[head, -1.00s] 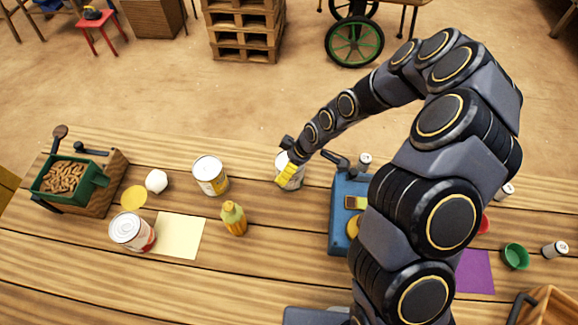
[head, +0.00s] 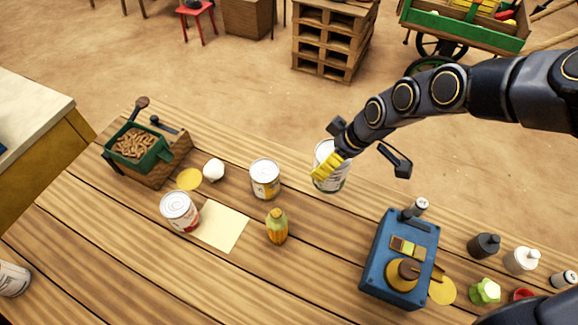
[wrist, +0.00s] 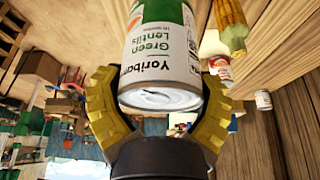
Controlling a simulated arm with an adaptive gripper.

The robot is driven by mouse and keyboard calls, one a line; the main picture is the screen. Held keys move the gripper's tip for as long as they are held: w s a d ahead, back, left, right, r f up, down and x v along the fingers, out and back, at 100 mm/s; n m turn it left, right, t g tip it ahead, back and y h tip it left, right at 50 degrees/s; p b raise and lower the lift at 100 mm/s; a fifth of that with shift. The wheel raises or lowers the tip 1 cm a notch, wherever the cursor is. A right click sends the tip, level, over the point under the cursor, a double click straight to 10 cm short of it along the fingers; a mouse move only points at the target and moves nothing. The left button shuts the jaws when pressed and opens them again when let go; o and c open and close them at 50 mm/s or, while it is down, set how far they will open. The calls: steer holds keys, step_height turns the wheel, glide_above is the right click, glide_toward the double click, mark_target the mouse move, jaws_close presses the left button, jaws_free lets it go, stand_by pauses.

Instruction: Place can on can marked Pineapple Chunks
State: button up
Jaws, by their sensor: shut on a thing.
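My gripper (head: 328,166) is shut on a white and green can (head: 334,178), held above the table near its back edge. In the wrist view, the can (wrist: 160,45) between my yellow fingers reads "Green Lentils". To its left in the head view stands a can with a yellow label (head: 265,180), upright on the table; its lettering is too small to read. A can with a red label (head: 180,212) stands farther left and nearer the front. The held can is apart from both.
A corn cob (head: 277,227) stands in front of the yellow-label can. A cream sheet (head: 222,226), white lump (head: 213,170) and green bin (head: 135,145) are at left. A blue scale-like box (head: 400,258) is at right. Another can (head: 13,279) is at far left.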

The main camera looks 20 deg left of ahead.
steer(key=s+a+r+n, duration=0.2)
steer(key=s+a+r, duration=0.3)
steer(key=s+r, duration=0.45)
glide_above(262, 169)
step_height(262, 169, down, 11)
step_height(262, 169, down, 3)
steer(key=shift+r+g, duration=0.1)
steer(key=shift+g, duration=0.3)
steer(key=o, duration=1.1)
steer(key=shift+c, duration=0.2)
steer(key=v, duration=1.2)
